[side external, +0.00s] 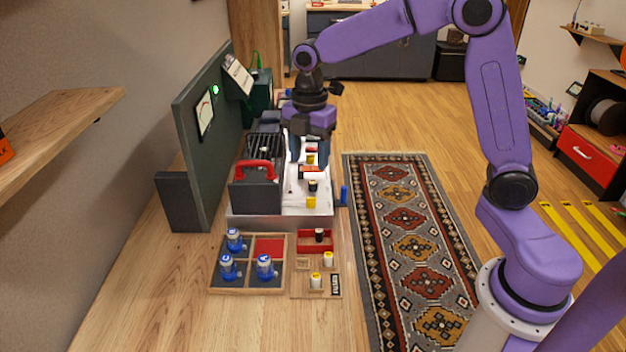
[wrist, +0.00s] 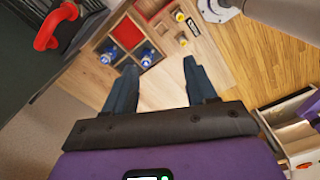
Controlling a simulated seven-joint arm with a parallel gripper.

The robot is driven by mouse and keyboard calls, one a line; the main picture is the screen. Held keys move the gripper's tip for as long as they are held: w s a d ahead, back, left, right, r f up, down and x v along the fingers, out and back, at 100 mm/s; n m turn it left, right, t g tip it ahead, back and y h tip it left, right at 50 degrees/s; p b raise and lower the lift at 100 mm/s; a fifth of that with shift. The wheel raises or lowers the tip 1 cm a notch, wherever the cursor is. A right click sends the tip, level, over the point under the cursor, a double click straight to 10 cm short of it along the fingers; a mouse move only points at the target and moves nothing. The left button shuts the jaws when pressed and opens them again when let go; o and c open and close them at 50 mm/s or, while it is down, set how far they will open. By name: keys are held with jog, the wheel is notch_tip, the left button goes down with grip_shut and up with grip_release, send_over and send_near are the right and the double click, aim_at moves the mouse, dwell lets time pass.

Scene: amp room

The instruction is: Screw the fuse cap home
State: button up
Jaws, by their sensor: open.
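My gripper (side external: 308,160) points down over the far part of the pale amp chassis (side external: 321,222), its two dark blue fingers parted. In the wrist view my gripper (wrist: 161,64) is open, with nothing between its fingers. On the chassis top stand a small black cap-like piece (side external: 312,186) and a yellow block (side external: 311,202). Another small black piece (side external: 319,235) stands in a red compartment of the fuse board (side external: 300,291). I cannot tell which black piece is the fuse cap. Two white-and-yellow pieces (side external: 328,258) (side external: 316,281) stand on the board.
A wooden tray (side external: 213,283) holds blue-capped jars; it also shows in the wrist view (wrist: 103,30). A dark caged box with a red handle (side external: 256,164) stands on the chassis's left. A blue cylinder (side external: 344,194) is at the right edge.

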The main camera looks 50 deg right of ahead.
jog(key=w+d+f+n, duration=0.3)
jog(key=w+d, duration=0.5)
jog(key=w, duration=0.2)
jog(key=n, duration=0.3)
send_over(313, 183)
notch_tip(313, 183, down, 2)
notch_tip(313, 183, down, 17)
jog(key=shift+w+f, duration=0.1)
grip_shut()
